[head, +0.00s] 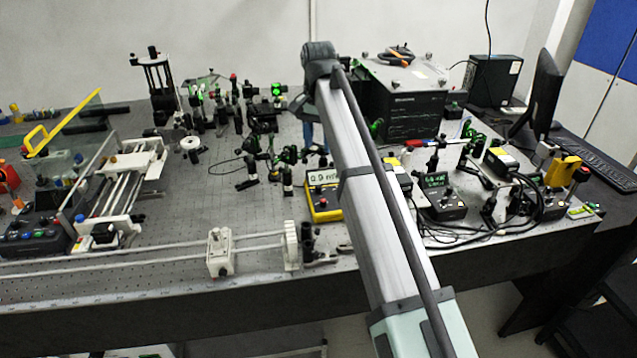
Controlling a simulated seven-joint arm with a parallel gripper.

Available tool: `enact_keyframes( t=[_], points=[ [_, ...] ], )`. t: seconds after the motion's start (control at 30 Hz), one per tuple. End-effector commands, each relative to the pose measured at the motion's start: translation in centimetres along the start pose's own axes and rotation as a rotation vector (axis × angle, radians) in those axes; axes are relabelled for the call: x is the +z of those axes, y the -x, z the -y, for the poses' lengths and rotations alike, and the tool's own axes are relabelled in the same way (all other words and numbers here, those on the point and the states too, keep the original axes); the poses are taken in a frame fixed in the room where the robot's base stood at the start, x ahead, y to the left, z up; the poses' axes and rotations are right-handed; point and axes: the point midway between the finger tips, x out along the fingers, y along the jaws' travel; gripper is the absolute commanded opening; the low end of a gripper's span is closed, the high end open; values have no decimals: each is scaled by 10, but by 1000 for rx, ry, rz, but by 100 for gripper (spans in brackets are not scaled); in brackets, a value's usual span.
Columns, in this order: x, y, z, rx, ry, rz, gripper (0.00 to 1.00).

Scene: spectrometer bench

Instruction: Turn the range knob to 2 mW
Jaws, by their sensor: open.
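A yellow-and-black meter (324,208) stands on the bench near the middle, just left of my arm. Its lit display (322,177) seems to read 0.9 mW, though the end is cut off by my arm. A small knob (322,203) shows on its front; its marks and pointing are too small to read. My gripper (298,104) shows only as a dark part at the far end of my arm, over the bench behind the meter and apart from it. It is open; its fingertips are not clear, and the arm link hides much of that area.
Black posts and optics (250,170) stand left of and behind the meter. A large black instrument box (403,105) is behind right. A second control box (443,205) and cables lie right of my arm. A white rail carriage (220,252) is front left. Bare bench (200,205) lies left.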

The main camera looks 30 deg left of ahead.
Motion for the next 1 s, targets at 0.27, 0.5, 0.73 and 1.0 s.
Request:
enact_keyframes(
  t=[0.27, 0.5, 0.73, 1.0],
  points=[
    [1, -34, -1, 1, 0, 2, 45],
    [1, -76, -1, 1, 0, 2, 45],
    [1, -112, -1, 0, -1, 1, 45],
    [0, -133, 0, 0, -1, 0, 45]
  ],
)
